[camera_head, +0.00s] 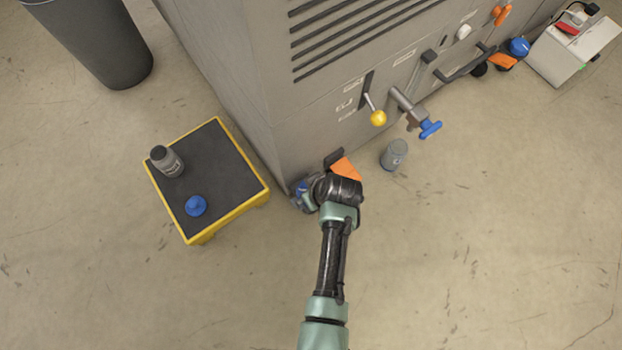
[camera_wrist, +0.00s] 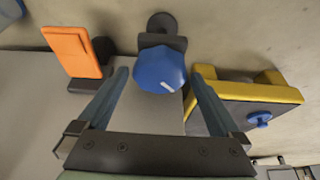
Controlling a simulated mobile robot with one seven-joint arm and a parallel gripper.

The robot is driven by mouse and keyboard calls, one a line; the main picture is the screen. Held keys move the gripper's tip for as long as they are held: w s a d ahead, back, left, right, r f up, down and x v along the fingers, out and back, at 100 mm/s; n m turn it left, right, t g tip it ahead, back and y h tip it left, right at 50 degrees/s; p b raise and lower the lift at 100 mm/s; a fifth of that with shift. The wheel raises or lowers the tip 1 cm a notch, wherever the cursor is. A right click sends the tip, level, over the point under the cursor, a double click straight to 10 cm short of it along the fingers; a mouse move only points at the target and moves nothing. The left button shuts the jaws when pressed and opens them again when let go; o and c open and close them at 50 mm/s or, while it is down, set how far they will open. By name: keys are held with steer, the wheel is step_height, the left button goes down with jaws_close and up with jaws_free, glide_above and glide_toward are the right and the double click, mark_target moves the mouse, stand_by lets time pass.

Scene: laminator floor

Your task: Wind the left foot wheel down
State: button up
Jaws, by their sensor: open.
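The left foot wheel (camera_wrist: 160,70) is a blue faceted knob with a white mark on its face, on a dark bracket at the machine's lower corner. In the wrist view it sits centred between the fingertips of my gripper (camera_wrist: 158,75). My gripper is open, with a gap showing on each side of the wheel. It is unclear how far the fingertips reach along the wheel. In the head view the wheel (camera_head: 301,188) is partly hidden by my gripper (camera_head: 306,197), low at the machine's near corner.
An orange flap (camera_wrist: 76,52) sits left of the wheel in the wrist view. A grey can (camera_head: 394,155) is on the floor to the right. The near floor is clear.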

steer(key=c, duration=1.2)
steer(key=shift+a+r+m+p, duration=0.1)
steer(key=shift+r+m+p, duration=0.1)
steer(key=shift+m+p, duration=0.5)
steer(key=shift+f+m+t+h+p, duration=0.3)
steer(key=shift+m+h+p, duration=0.2)
steer(key=shift+m+p, duration=0.4)
steer(key=o, duration=1.2)
steer(key=shift+r, duration=0.15)
